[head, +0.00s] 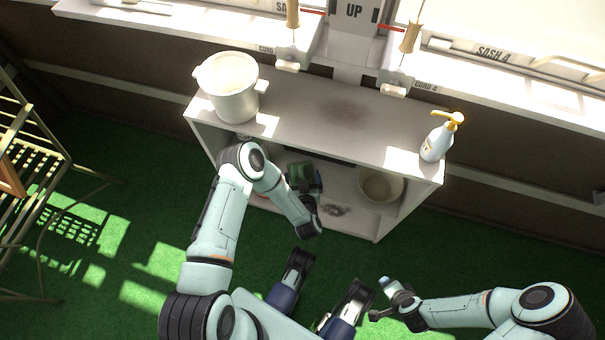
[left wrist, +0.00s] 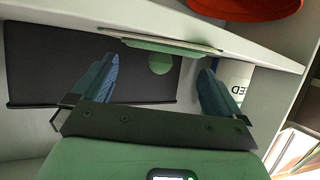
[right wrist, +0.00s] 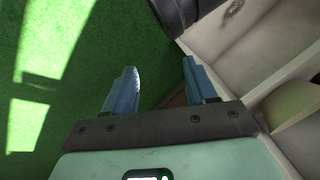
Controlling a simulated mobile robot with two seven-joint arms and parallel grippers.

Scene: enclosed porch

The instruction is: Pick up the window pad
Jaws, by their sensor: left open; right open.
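A thin flat pad, pale along one edge and green beneath (left wrist: 165,46), shows in the left wrist view, beyond and between my left fingertips; it looks like the window pad. It seems to rest at the edge of a shelf board. My left gripper (left wrist: 155,85) is open, with nothing between its fingers. In the head view my left gripper (head: 308,178) reaches into the low shelf unit (head: 310,128), and the pad cannot be made out there. My right gripper (right wrist: 160,88) is open and empty, low by the unit's right side.
A white pot (head: 230,88) and a pump bottle (head: 440,137) stand on the unit's top. A pale bowl (head: 380,184) sits inside at right. The left wrist view shows a dark panel (left wrist: 60,65) and a red dish (left wrist: 245,7).

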